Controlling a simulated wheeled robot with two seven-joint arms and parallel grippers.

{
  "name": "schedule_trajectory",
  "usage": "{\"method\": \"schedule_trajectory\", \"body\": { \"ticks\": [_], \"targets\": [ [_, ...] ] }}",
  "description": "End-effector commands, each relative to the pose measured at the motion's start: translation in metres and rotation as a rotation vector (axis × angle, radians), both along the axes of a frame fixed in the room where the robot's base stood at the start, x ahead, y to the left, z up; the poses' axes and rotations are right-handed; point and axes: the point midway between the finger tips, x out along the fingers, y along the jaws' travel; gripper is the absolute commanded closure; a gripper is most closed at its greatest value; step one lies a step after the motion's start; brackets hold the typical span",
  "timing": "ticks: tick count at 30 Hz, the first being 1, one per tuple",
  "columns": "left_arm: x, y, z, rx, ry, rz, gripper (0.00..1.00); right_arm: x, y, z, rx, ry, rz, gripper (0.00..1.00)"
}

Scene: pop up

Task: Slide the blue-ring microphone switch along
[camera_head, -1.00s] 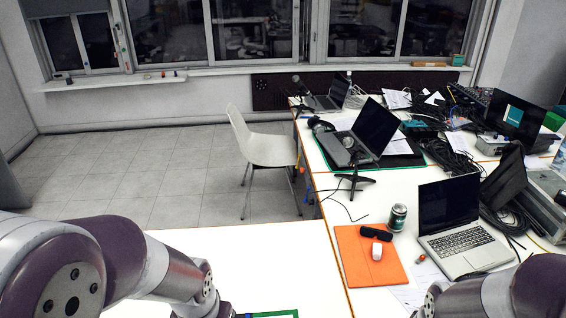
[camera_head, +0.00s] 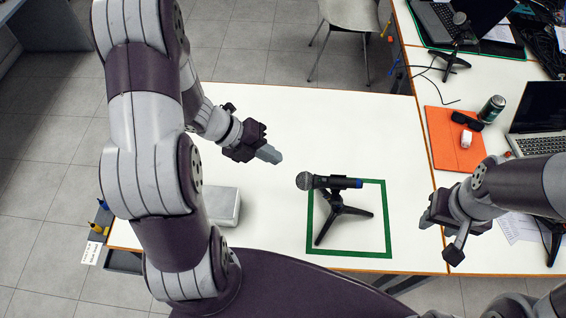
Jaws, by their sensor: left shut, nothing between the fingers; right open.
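The microphone (camera_head: 328,182) rests on a small black tripod stand (camera_head: 339,213) on the white table. Its grey mesh head points left and its blue ring is at the right end. The switch on its body is too small to make out. A green taped square (camera_head: 388,222) surrounds the stand. My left gripper (camera_head: 272,155) is shut and empty, above the table to the upper left of the microphone and apart from it. My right gripper (camera_head: 442,240) is open and empty, to the right of the green square.
A light grey box (camera_head: 226,206) sits on the table at the left, near my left arm. An orange mat (camera_head: 450,150) with a white mouse (camera_head: 466,139), a can (camera_head: 491,110) and a laptop (camera_head: 540,118) lie at the right. The table's middle back is clear.

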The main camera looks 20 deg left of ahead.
Motion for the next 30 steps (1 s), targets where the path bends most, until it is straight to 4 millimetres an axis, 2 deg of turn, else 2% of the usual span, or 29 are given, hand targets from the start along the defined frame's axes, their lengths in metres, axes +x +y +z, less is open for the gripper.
{"method": "schedule_trajectory", "body": {
  "ticks": [1,5,18,22,30],
  "targets": [
    [-0.005,-0.007,0.005,-0.022,-0.043,-0.080,1.00,0.000,0.000,0.000,0.000,0.000,0.000,0.57],
    [-0.004,-0.015,0.004,-0.029,-0.088,-0.128,1.00,0.000,0.000,0.000,0.000,0.000,0.000,0.57],
    [0.012,-0.070,-0.048,-0.025,-0.085,-0.125,1.00,0.000,0.000,0.002,0.000,0.000,0.000,0.57],
    [0.014,-0.079,-0.056,-0.025,-0.085,-0.123,1.00,0.000,0.000,0.003,0.000,0.000,0.000,0.57],
    [0.016,-0.081,-0.059,-0.023,-0.086,-0.120,1.00,0.000,0.000,0.003,0.000,0.000,0.000,0.57]
  ]
}}
